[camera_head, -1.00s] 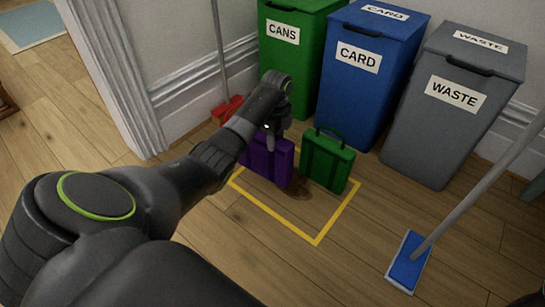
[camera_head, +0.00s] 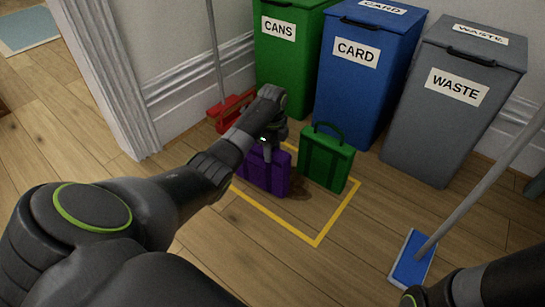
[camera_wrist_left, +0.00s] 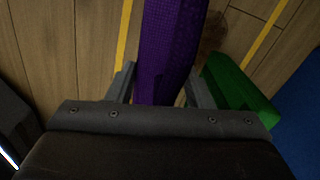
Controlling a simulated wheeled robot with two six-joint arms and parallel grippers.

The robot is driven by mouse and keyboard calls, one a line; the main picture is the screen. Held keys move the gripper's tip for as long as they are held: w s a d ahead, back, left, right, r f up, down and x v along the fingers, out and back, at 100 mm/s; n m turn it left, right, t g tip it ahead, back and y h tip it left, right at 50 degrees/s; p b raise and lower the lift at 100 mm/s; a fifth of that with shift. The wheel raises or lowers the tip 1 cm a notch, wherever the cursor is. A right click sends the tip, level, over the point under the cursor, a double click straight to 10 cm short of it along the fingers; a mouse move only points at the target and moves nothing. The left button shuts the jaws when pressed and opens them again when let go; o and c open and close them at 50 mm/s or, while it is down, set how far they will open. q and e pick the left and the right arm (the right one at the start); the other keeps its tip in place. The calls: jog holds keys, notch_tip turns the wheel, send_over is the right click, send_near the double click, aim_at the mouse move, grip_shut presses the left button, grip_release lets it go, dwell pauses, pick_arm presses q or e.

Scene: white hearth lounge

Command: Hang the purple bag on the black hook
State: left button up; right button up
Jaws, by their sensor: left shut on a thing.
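The purple bag (camera_head: 268,173) stands upright on the floor inside a yellow taped square, left of the green bag. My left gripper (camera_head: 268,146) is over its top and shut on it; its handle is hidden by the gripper. In the left wrist view the purple bag (camera_wrist_left: 168,45) runs between my two fingers (camera_wrist_left: 162,88). My right arm (camera_head: 490,285) enters at the lower right; its gripper is out of the frame. No black hook shows in these views.
A green bag (camera_head: 326,160) stands close to the right of the purple one. Green cans bin (camera_head: 284,75), blue card bin (camera_head: 350,90) and grey waste bin (camera_head: 440,125) line the wall. A red broom (camera_head: 230,112) leans behind; a blue mop (camera_head: 412,260) stands right. Yellow tape (camera_head: 318,242) marks the floor.

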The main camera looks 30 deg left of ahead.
pick_arm(q)
notch_tip(320, 180, down, 2)
jog(key=o, duration=1.3)
jog(key=shift+f, duration=0.1)
jog(key=shift+o, duration=0.2)
